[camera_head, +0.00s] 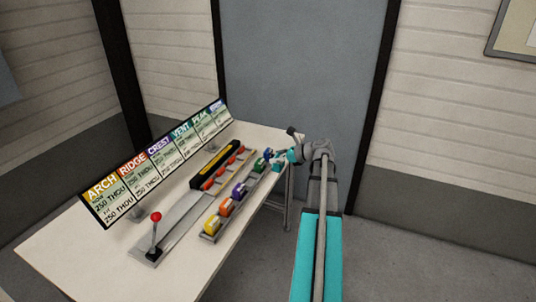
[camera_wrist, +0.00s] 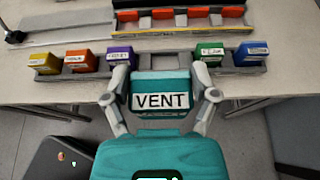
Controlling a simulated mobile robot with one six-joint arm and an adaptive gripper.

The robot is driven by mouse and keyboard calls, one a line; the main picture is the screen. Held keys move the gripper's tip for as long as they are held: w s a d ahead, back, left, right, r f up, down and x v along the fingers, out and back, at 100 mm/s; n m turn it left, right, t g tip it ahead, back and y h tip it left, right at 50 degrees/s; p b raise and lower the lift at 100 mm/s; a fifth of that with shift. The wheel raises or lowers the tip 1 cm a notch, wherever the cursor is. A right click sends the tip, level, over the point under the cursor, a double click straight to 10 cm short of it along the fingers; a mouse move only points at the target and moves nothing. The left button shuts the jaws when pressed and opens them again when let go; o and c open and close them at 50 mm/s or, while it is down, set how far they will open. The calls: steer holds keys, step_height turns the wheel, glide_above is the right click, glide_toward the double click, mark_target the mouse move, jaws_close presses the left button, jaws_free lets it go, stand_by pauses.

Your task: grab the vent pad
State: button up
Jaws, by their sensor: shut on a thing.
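The vent pad (camera_wrist: 161,94) is a teal block with a white label reading VENT. In the wrist view it sits between the two fingers of my gripper (camera_wrist: 161,97), which is shut on it. The pad is at the front edge of the grey rack (camera_wrist: 143,66); I cannot tell whether it still touches the rack. In the head view my gripper (camera_head: 281,158) is at the far end of the rack, over the table edge, and the pad is too small there to make out clearly.
A sign board (camera_head: 155,165) and a red-knobbed lever (camera_head: 155,217) stand on the white table (camera_head: 85,262).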

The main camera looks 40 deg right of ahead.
steer(key=shift+s+d+r, duration=0.15)
steer(key=shift+s+r, duration=0.05)
steer(key=shift+s, duration=0.2)
stand_by(0.5)
